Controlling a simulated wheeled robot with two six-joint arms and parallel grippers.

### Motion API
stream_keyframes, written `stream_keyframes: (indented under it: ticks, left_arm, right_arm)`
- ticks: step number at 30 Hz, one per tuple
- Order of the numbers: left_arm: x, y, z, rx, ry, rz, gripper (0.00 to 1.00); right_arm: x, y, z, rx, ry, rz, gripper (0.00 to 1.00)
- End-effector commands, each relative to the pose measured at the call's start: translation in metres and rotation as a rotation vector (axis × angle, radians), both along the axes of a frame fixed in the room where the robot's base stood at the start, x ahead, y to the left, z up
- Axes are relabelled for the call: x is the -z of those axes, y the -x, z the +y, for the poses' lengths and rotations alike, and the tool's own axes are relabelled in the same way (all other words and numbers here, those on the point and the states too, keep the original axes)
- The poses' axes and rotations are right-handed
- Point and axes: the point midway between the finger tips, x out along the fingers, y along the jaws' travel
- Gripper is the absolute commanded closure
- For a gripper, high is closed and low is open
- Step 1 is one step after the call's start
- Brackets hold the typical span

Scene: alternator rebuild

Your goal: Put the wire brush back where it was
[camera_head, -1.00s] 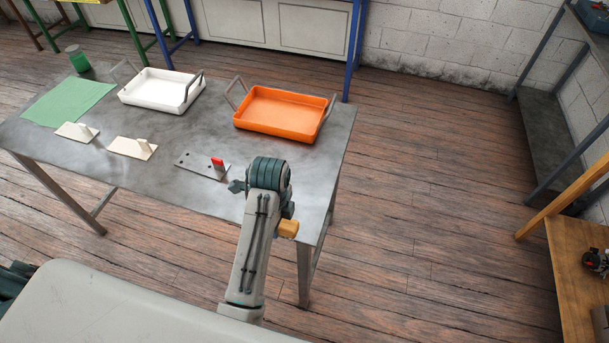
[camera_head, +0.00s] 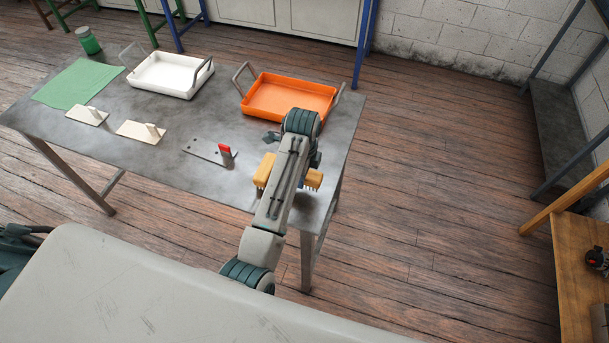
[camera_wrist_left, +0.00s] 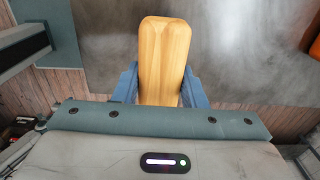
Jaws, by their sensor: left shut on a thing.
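The wire brush has a yellow wooden body, seen on the left side of my wrist (camera_head: 265,171); its bristled end shows on the right side. In the left wrist view its rounded wooden handle (camera_wrist_left: 164,58) stands between the blue fingers of my left gripper (camera_wrist_left: 160,90), which is shut on it. In the head view my arm hides the fingers and the middle of the brush. The brush is by the right front part of the grey metal table (camera_head: 190,118); whether it touches the top cannot be told. My right gripper is not in view.
An orange tray (camera_head: 284,113) stands just beyond my wrist. A white tray (camera_head: 172,92), a green cloth (camera_head: 78,83), a green jar (camera_head: 88,45) and two pale plates with posts lie farther left. A metal plate with a red-handled clamp (camera_head: 225,152) is left of the brush.

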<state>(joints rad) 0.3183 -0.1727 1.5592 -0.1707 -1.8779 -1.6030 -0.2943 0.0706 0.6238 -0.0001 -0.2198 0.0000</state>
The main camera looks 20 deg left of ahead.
Motion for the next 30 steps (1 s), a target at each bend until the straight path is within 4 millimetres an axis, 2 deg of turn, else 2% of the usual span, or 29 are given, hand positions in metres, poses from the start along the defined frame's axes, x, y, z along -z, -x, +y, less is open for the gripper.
stream_keyframes:
  ticks: [4, 7, 12, 23, 24, 26, 27, 30]
  left_arm:
    - [-0.001, -0.010, -0.002, -0.001, 0.000, 0.000, 0.80]
    - [0.014, -0.008, -0.001, 0.000, -0.002, 0.005, 0.80]
    - [0.033, -0.009, -0.001, 0.000, -0.001, 0.001, 0.80]
    - [0.039, -0.009, -0.001, 0.000, -0.001, 0.000, 0.80]
    - [0.039, -0.009, -0.001, 0.000, 0.000, 0.000, 0.56]
    - [0.039, -0.009, -0.001, 0.000, 0.000, 0.000, 0.44]
    - [0.039, -0.009, -0.001, 0.000, 0.000, 0.000, 0.40]
    - [0.039, -0.009, -0.001, 0.000, -0.001, 0.000, 0.40]
  right_arm:
    - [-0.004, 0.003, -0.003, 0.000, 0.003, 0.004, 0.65]
    - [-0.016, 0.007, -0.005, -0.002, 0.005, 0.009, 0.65]
    - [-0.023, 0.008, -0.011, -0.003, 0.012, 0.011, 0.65]
    - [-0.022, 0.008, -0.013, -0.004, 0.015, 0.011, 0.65]
    - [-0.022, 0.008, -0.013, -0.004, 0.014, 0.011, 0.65]
    - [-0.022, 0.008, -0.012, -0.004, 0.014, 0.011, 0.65]
    - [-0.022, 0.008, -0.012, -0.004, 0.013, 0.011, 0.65]
    - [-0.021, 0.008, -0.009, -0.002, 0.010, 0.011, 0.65]
